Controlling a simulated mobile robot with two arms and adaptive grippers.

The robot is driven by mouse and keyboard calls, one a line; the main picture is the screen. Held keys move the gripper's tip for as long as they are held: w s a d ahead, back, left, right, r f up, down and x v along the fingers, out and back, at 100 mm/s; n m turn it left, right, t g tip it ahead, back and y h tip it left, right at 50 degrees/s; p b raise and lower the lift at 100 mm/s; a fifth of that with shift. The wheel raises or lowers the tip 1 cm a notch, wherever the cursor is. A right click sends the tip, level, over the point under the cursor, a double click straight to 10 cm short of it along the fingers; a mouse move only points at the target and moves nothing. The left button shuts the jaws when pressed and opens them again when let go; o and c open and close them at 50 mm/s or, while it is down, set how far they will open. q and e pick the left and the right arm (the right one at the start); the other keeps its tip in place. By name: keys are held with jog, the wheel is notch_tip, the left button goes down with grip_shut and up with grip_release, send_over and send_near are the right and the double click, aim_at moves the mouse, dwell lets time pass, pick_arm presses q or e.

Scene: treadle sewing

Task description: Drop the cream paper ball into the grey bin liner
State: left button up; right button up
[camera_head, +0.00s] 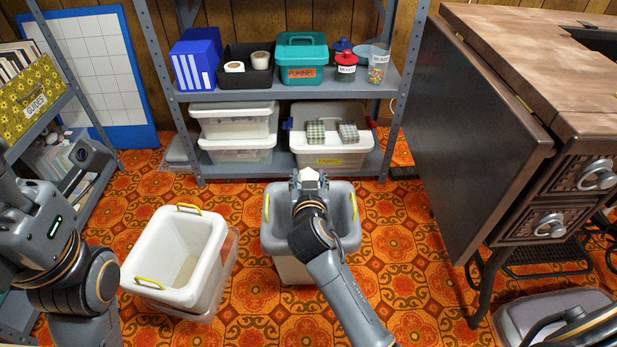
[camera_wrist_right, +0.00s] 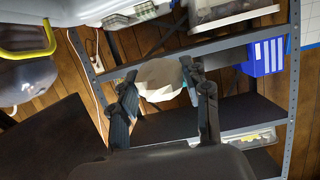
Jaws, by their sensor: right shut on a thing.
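The cream paper ball (camera_head: 309,174) is held at the tips of my right gripper (camera_head: 310,184). In the right wrist view the pale, faceted ball (camera_wrist_right: 160,79) sits between the two dark fingers (camera_wrist_right: 158,88), which are shut on it. The grey bin liner (camera_head: 276,240) is an open grey tub with yellow handles, set in a pale outer bin on the floor. In the head view my right gripper and the ball show over its back rim; their height above it is hard to judge. My right forearm hides part of its opening. My left gripper is out of view.
A white bin with yellow handles (camera_head: 150,245) stands left of the grey liner. Behind is a grey metal shelf (camera_head: 240,94) with boxes and jars. A wooden sewing cabinet (camera_head: 470,140) stands at right. Patterned floor (camera_head: 410,270) is clear between the liner and the cabinet.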

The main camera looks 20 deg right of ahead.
jog(key=o, duration=0.8)
jog(key=shift+c, duration=0.2)
jog(key=v, duration=0.7)
jog(key=shift+s, duration=0.25)
jog(key=shift+a, duration=0.1)
